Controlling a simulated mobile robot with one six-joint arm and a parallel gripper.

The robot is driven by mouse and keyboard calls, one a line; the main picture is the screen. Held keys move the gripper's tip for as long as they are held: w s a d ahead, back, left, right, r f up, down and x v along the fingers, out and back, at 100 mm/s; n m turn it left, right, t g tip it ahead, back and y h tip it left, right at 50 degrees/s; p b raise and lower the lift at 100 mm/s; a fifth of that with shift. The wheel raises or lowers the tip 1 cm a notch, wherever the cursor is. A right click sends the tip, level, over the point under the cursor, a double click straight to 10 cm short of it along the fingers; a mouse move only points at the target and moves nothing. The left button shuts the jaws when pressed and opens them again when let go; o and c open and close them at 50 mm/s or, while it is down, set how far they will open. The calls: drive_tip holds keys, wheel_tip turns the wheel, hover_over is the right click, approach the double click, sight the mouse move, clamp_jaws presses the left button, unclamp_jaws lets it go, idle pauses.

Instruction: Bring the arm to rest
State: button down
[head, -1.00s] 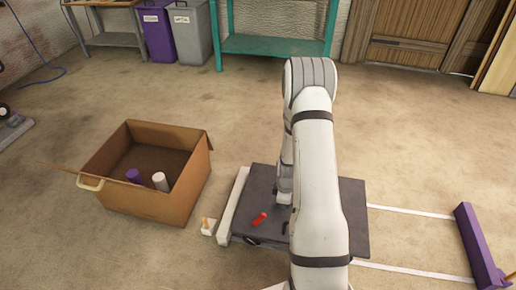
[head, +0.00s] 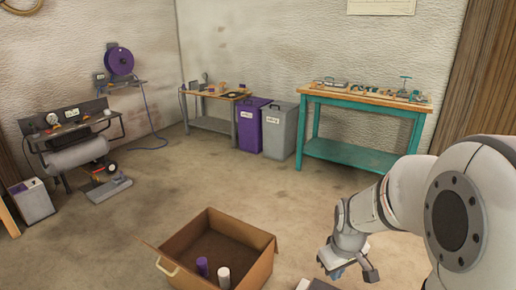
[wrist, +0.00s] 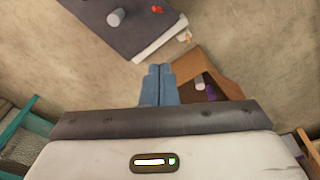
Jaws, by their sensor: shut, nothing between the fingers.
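My arm (head: 405,195) comes in from the right of the head view, bent, with its wrist hanging down. My gripper (head: 335,272) is at its lower end, in the air to the right of the cardboard box (head: 262,268). In the wrist view the two blue-grey fingers of my gripper (wrist: 161,78) are together, with nothing between them. The box (wrist: 228,88) shows behind and to the right of the fingers there.
The box holds a purple cylinder (head: 202,266) and a white cylinder (head: 223,277). A dark platform (wrist: 125,35) bears a grey cylinder (wrist: 116,17) and a small red thing (wrist: 157,9). A teal workbench (head: 360,153), bins (head: 280,132) and a compressor (head: 78,155) stand along the walls.

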drive_tip(key=s+a+r+m+p, duration=0.2)
drive_tip(key=s+r+p, duration=0.2)
drive_tip(key=r, duration=0.5)
drive_tip(key=s+a+r+m+t+p, duration=0.1)
drive_tip(key=s+r+p, duration=0.3)
drive_tip(key=s+r, duration=0.4)
drive_tip(key=shift+a+r+m, duration=0.7)
drive_tip(key=shift+r, duration=0.2)
